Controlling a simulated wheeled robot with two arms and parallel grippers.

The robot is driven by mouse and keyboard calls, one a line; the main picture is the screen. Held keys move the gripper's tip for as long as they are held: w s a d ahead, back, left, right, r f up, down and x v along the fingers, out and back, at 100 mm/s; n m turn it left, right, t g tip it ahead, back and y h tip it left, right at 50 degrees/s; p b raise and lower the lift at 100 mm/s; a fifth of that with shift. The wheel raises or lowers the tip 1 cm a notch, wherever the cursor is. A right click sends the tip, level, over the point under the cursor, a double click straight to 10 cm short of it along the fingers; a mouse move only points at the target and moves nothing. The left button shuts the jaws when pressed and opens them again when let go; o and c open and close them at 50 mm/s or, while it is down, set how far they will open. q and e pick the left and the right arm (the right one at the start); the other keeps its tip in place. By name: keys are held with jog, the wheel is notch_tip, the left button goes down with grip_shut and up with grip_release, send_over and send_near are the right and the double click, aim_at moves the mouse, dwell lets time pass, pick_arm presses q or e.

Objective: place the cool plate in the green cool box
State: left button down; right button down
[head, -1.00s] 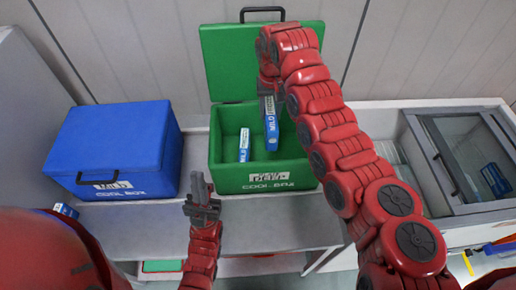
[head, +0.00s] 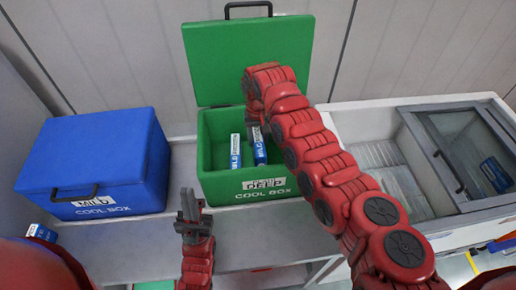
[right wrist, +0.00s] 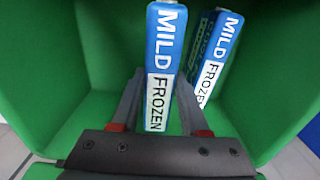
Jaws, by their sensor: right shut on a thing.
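The green cool box (head: 208,184) stands open on the counter, its lid (head: 250,60) raised at the back. My right gripper (head: 256,132) reaches into it and is shut on a blue-and-white cool plate (head: 259,150), held upright inside the box. The right wrist view shows this plate (right wrist: 166,45), marked MILD FROZEN, between the fingers (right wrist: 157,108). A second, similar plate (head: 235,152) stands beside it in the box, apart from it. It also shows in the right wrist view (right wrist: 220,45). My left gripper (head: 189,205) is empty in front of the box; its finger gap is unclear.
A closed blue cool box (head: 100,160) stands to the left. A freezer (head: 390,165) with a partly open glass top is on the right, with a blue plate (head: 494,174) under the glass. Another small blue-and-white item (head: 42,232) lies at the far left.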

jog(key=shift+f, duration=0.85)
notch_tip(320, 180, down, 3)
jog(key=shift+r+p, duration=0.1)
jog(key=shift+p, duration=0.35)
jog(key=shift+f, duration=0.35)
jog(key=shift+c, duration=2.1)
grip_release()
jog(key=shift+r, duration=0.25)
jog(key=shift+w+r, duration=0.1)
jog(key=shift+r, duration=0.15)
notch_tip(320, 180, up, 11)
jog(key=b, duration=0.3)
jog(key=shift+r, duration=0.15)
